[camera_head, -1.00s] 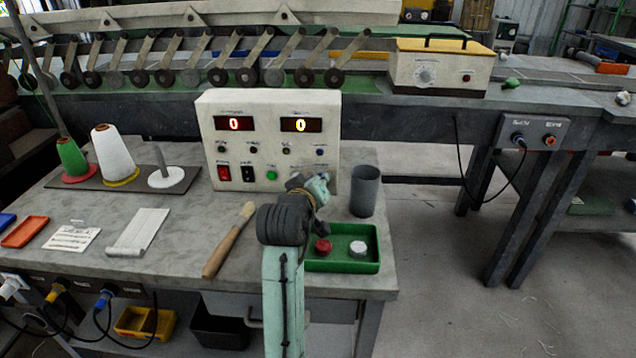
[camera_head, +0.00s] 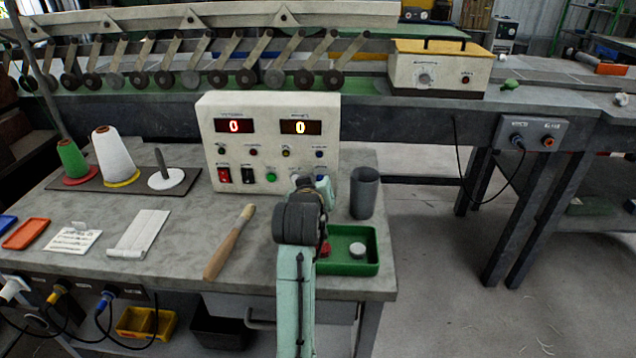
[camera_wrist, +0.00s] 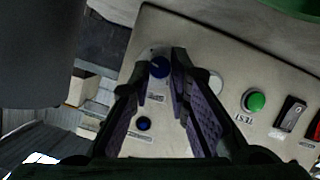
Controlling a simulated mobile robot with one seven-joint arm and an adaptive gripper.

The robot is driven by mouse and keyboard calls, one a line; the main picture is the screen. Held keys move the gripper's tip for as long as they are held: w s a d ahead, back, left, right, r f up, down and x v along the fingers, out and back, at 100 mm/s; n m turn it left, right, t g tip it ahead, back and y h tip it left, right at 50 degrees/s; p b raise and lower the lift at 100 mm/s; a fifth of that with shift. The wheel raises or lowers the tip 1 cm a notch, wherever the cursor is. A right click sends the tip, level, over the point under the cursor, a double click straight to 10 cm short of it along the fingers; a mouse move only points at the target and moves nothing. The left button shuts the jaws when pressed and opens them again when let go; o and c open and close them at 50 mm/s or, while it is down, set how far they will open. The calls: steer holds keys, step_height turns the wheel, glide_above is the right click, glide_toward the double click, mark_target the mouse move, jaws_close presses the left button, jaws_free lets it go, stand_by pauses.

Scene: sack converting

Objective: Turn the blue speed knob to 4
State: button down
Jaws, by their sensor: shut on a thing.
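The control box (camera_head: 212,150) stands at the back of the bench with two red displays, both reading 0. The blue speed knob (camera_wrist: 159,69) is at the lower right of its panel and shows in the wrist view with a pale pointer mark. My gripper (camera_wrist: 165,58) is shut on the knob, one dark finger on each side. The scale around the knob is too small and covered to read.
A green button (camera_wrist: 255,102) and rocker switches sit beside the knob on the panel; a small blue button (camera_wrist: 144,124) is above it. A grey cup (camera_head: 364,195) and a green tray (camera_head: 345,268) are close to my arm. A wooden-handled tool (camera_head: 228,243) lies left.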

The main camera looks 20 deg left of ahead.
steer(key=m+y, duration=0.1)
steer(key=m, duration=0.1)
steer(key=m+y, duration=0.1)
steer(key=m, duration=0.1)
steer(key=shift+d+g+y, duration=0.25)
steer(key=shift+g+y, duration=0.05)
stand_by(0.5)
steer(key=c, duration=1.5)
jaws_free()
steer(key=shift+w, duration=0.1)
steer(key=v, duration=0.7)
steer(key=shift+s+d+r, duration=0.1)
steer(key=shift+s+d, duration=0.1)
steer(key=shift+s, duration=0.05)
